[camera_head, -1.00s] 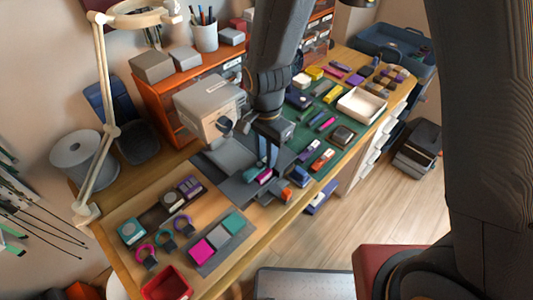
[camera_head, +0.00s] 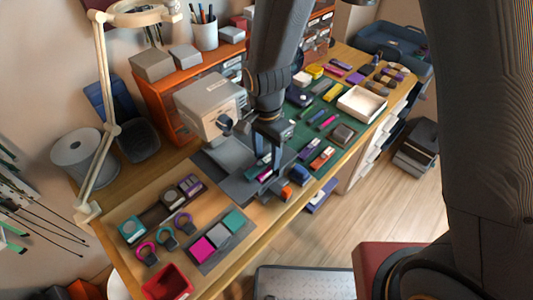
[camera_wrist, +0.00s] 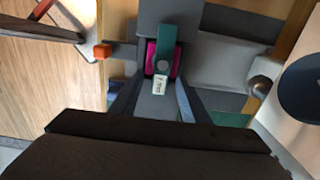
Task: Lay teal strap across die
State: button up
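The teal strap (camera_wrist: 166,42) lies over a magenta piece (camera_wrist: 151,57) in the wrist view, crossing it, with a grey round spot and a white tag at its near end. In the head view the teal strap (camera_head: 251,171) and the magenta piece (camera_head: 265,174) show small on the dark grey bed of the press (camera_head: 262,191). I cannot make out the die apart from this bed. My gripper (camera_head: 266,168) is low over the strap. In the wrist view my gripper (camera_wrist: 161,82) has its fingers apart, one each side of the strap's near end, with gaps visible.
The grey press housing (camera_head: 210,103) stands close behind my gripper. A tray with magenta, grey and teal swatches (camera_head: 215,240) lies at front left. A green mat (camera_head: 325,107) with many small items lies at right.

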jog(key=shift+r+b, duration=0.55)
jog(key=shift+r, duration=3.35)
jog(key=s+d+r+n, duration=0.1)
jog(key=d+n, duration=0.1)
jog(key=d, duration=0.5)
jog(key=s+d+r+n, duration=0.1)
jog(key=s+d+n, duration=0.1)
jog(key=d, duration=0.6)
jog(key=s+d+r+n+t, duration=0.1)
jog(key=d+n, duration=0.3)
jog(key=d, duration=0.3)
jog(key=shift+s+d+r, duration=0.25)
jog(key=shift+s+r, duration=0.05)
jog(key=shift+s, duration=0.05)
